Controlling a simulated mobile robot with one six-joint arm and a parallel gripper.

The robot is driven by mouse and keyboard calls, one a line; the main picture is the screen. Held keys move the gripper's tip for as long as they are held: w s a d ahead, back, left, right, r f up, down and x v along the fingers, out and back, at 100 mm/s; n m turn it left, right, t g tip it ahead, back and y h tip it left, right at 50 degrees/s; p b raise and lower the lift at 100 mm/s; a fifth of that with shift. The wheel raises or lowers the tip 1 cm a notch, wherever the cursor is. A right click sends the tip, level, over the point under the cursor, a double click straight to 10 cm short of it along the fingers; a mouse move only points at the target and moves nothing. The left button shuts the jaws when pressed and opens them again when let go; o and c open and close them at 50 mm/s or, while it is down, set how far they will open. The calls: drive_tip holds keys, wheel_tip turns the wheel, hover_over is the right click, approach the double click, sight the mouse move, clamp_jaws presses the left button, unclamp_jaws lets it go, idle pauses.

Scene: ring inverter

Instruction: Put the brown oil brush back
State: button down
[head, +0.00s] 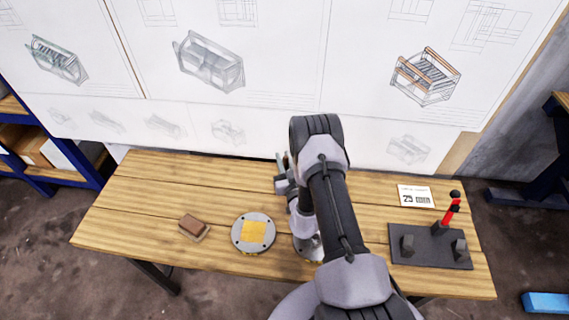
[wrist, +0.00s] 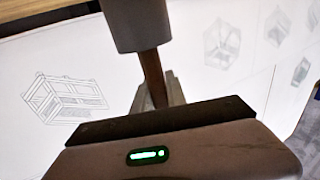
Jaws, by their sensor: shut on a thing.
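The brown oil brush shows in the wrist view as a brown shaft (wrist: 154,76) with a thick grey end (wrist: 135,22) at the top. My gripper (wrist: 158,98) is shut on the brown shaft. In the head view my gripper (head: 283,172) is above the table's back part, left of my arm; the brush cannot be made out clearly there. A dark holder plate (head: 425,258) lies at the table's right end with several upright blocks. A red brush (head: 449,214) with black ends stands in its back block. The two front blocks (head: 407,243) look empty.
The wooden table (head: 150,190) also bears a brown block (head: 193,227), a grey round disc with a yellow square (head: 253,233) and a calendar card (head: 415,196) behind the holder. A white drawing board (head: 270,110) stands behind the table. The table's left part is mostly clear.

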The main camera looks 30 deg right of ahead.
drive_tip(key=shift+f, duration=0.1)
drive_tip(key=c, duration=1.8)
unclamp_jaws()
drive_tip(key=shift+f, duration=0.15)
drive_tip(key=o, duration=0.5)
drive_tip(key=shift+c, duration=0.2)
drive_tip(key=shift+r, duration=0.2)
